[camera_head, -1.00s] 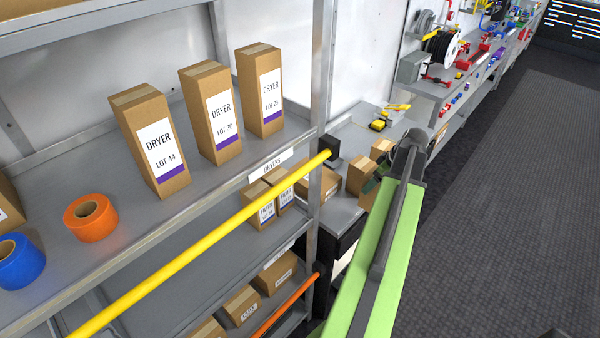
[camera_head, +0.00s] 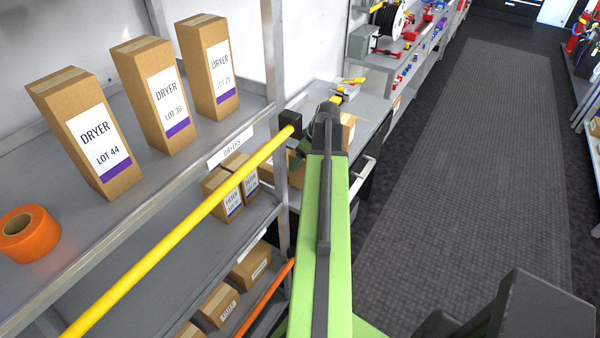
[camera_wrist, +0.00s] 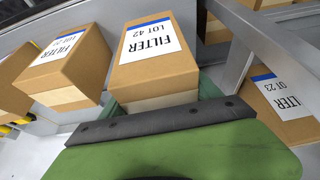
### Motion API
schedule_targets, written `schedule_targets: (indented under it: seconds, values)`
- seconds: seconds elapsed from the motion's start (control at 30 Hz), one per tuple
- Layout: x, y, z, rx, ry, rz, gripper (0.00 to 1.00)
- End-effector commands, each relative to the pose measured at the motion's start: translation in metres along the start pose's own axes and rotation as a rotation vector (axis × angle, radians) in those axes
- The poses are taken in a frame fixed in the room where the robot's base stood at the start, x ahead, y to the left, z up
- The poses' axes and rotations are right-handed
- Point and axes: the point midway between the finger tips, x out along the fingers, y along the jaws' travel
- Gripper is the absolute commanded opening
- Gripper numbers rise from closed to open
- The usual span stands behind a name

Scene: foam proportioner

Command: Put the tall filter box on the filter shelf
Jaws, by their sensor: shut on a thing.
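In the wrist view, my gripper (camera_wrist: 162,99) is shut on a brown filter box (camera_wrist: 158,66) marked LOT 42, with a blue stripe on its white label. Green finger parts show at both sides of the box's near end. Another filter box (camera_wrist: 70,68) is to its left, and a filter box (camera_wrist: 285,98) marked LOT 23 is at the right beyond a grey metal bar. In the head view, my arm hides most of the gripper and the held box. I cannot make out a shelf labelled for filters.
Tall dryer boxes (camera_head: 160,93) and an orange roll (camera_head: 27,232) stand on the upper shelf. Smaller boxes (camera_head: 222,193) sit below. A grey post (camera_head: 275,120) is close to my arm. The dark floor (camera_head: 470,150) at right is clear.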

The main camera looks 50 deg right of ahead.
Motion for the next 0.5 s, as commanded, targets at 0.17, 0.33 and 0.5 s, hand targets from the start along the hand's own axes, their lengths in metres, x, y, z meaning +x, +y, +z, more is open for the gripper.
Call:
schedule_targets:
  seconds: [0.17,0.33,0.5]
  values:
    - [0.008,0.0,0.003,0.0,0.0,0.0,0.26]
    - [0.036,0.0,0.015,0.0,0.0,0.0,0.26]
    - [0.037,0.0,0.015,-0.001,0.0,0.0,0.26]
